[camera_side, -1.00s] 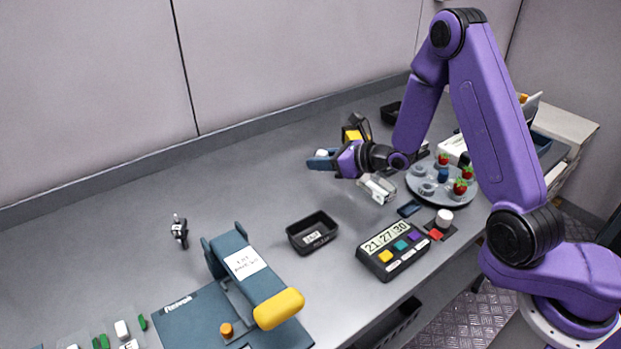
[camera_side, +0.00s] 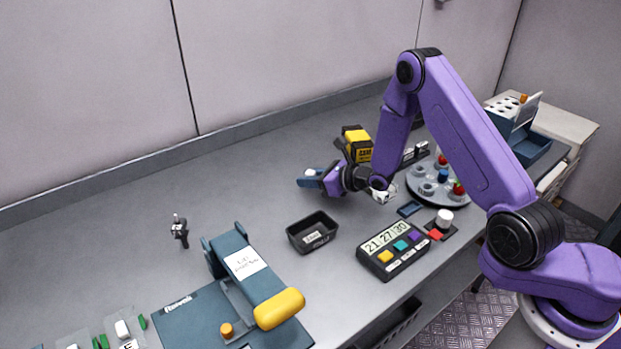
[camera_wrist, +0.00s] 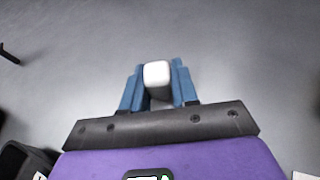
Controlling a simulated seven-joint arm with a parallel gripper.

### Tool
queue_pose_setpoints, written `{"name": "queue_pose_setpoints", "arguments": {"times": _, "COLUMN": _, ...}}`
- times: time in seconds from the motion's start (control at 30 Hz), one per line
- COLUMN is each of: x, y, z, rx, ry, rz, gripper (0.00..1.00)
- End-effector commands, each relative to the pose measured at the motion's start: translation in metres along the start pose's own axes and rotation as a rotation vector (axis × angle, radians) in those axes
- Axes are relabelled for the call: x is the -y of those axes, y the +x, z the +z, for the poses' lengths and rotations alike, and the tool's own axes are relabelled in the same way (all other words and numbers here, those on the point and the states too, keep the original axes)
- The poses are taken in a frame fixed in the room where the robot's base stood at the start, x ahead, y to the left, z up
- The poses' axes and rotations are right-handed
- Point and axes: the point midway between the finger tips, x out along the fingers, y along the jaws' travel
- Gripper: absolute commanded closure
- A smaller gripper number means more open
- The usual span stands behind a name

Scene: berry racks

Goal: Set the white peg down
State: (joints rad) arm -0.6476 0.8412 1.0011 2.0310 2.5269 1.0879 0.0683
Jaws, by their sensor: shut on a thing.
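The white peg (camera_wrist: 157,74) is between the two blue fingers of my gripper (camera_wrist: 158,90) in the wrist view, with its pale rounded end showing past them. In the side view only a small white bit of the peg (camera_side: 310,172) shows at my gripper (camera_side: 309,180). The gripper is shut on the peg. It is over the grey table (camera_side: 255,190), behind the small black bin. I cannot tell whether the peg touches the table.
The black bin (camera_side: 312,246) and a timer box with coloured buttons (camera_side: 392,250) stand in front. A yellow-and-black box (camera_side: 357,142) is behind my wrist. A round grey rack with berries (camera_side: 428,196) is to the right. The table to the left is mostly clear.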

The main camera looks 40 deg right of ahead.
Motion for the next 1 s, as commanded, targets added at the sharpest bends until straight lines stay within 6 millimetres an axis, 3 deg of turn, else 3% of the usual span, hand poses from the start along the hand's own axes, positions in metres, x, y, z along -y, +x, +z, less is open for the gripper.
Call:
{"name": "queue_pose_setpoints", "arguments": {"times": 0.2, "x": 0.0, "y": 0.001, "z": -0.003, "rx": 0.0, "ry": 0.0, "rz": 0.001, "gripper": 0.99}}
{"name": "queue_pose_setpoints", "arguments": {"times": 0.23, "x": 0.0, "y": 0.001, "z": -0.003, "rx": 0.0, "ry": 0.0, "rz": 0.0, "gripper": 0.68}}
{"name": "queue_pose_setpoints", "arguments": {"times": 0.3, "x": 0.0, "y": 0.001, "z": -0.002, "rx": 0.0, "ry": -0.001, "rz": 0.0, "gripper": 0.46}}
{"name": "queue_pose_setpoints", "arguments": {"times": 0.7, "x": 0.0, "y": -0.001, "z": 0.001, "rx": 0.0, "ry": 0.0, "rz": 0.0, "gripper": 0.46}}
{"name": "queue_pose_setpoints", "arguments": {"times": 1.0, "x": 0.001, "y": -0.045, "z": 0.001, "rx": -0.001, "ry": 0.001, "rz": -0.002, "gripper": 0.46}}
